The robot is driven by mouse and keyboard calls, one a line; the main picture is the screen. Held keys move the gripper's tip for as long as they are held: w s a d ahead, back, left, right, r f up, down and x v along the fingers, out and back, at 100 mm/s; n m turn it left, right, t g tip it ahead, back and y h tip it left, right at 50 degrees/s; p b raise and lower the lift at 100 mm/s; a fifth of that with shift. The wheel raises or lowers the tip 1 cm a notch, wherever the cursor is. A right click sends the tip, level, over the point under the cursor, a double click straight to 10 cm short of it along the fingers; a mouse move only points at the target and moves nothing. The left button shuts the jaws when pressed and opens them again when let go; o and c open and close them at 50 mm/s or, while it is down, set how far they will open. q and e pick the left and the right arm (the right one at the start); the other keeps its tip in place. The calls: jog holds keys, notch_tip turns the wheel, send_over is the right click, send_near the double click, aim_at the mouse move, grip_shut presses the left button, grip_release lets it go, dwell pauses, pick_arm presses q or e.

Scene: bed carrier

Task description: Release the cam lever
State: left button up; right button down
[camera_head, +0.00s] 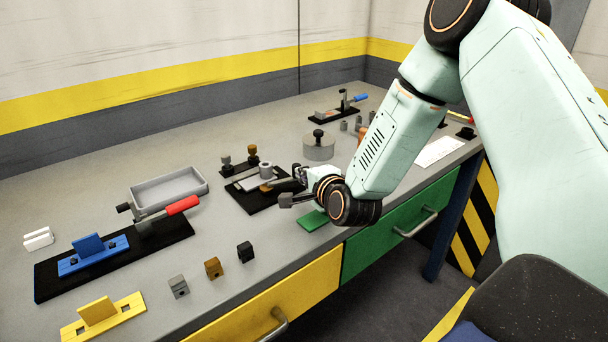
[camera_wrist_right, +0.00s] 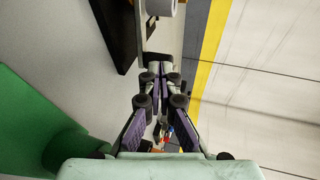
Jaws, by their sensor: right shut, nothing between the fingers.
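The fixture that seems to bear the cam lever is a black base plate (camera_head: 256,204) on the bench, with a light vise-like block and a grey cylinder (camera_head: 265,170) on top. A small brown part (camera_head: 266,187) sits by the cylinder; I cannot tell whether it is the lever. My right gripper (camera_head: 300,172) is shut and empty, just right of this fixture. In the right wrist view its fingers (camera_wrist_right: 158,76) meet, with the grey cylinder (camera_wrist_right: 160,7) and dark plate edge (camera_wrist_right: 118,32) beyond them. My left gripper is not in view.
A red-handled clamp (camera_head: 180,206) stands left, and a blue-handled clamp (camera_head: 358,98) at the back. A grey tray (camera_head: 204,183), a round grey block (camera_head: 318,152) and several small blocks share the bench. A green pad (camera_head: 312,221) lies near the front edge.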

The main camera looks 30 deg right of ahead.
jog(key=shift+w+d+f+b, duration=0.1)
jog(key=shift+w+d+b, duration=0.2)
jog(key=shift+w, duration=0.1)
jog(key=shift+w+d+b, duration=0.35)
jog(key=shift+w+b, duration=0.15)
jog(key=shift+w, duration=0.1)
